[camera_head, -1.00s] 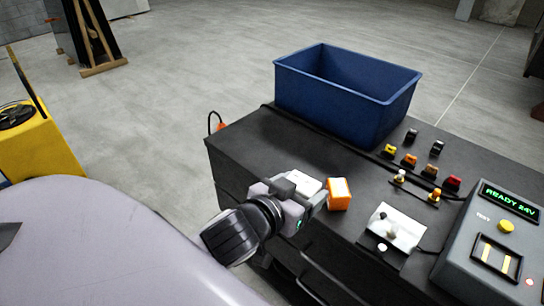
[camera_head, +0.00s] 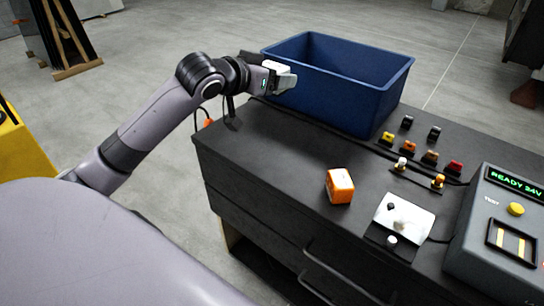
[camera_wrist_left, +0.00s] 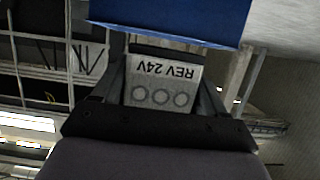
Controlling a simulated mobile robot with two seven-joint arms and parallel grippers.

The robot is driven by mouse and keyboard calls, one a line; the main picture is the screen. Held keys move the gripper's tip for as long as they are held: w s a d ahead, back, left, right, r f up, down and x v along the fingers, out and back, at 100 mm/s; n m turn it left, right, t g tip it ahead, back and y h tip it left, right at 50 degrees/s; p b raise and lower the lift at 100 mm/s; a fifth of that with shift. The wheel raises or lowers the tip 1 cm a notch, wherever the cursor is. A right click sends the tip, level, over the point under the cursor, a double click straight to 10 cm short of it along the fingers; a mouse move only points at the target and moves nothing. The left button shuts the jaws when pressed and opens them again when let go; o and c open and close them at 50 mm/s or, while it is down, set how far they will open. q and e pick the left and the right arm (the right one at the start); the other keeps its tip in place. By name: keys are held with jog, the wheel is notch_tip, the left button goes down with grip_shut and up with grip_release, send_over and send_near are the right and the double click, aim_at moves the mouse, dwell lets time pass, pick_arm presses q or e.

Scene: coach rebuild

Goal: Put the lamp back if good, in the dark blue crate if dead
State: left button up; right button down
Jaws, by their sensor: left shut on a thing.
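My left gripper (camera_head: 284,78) is at the left wall of the dark blue crate (camera_head: 372,99), near the height of its rim. It is shut on a pale lamp (camera_head: 275,66). In the left wrist view the lamp (camera_wrist_left: 163,83) sits between the fingers, marked "REV 24V" upside down, with three round marks. The crate (camera_wrist_left: 170,22) shows just beyond it. The lamp is not lit on the side I see. The crate's floor is hidden. The tester (camera_head: 505,235) at the right reads "READY 24V". My right gripper is not in view.
An orange and white box (camera_head: 340,186) stands on the dark bench (camera_head: 275,155). A white plate (camera_head: 404,219) with small knobs lies by the tester. Several small coloured parts stand in rows right of the crate. The bench's left part is clear.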

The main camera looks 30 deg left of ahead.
aim_at(272, 157)
pick_arm(q)
notch_tip(272, 157, down, 20)
jog(key=shift+r+b, duration=0.15)
jog(key=shift+b, duration=0.55)
jog(key=o, duration=1.2)
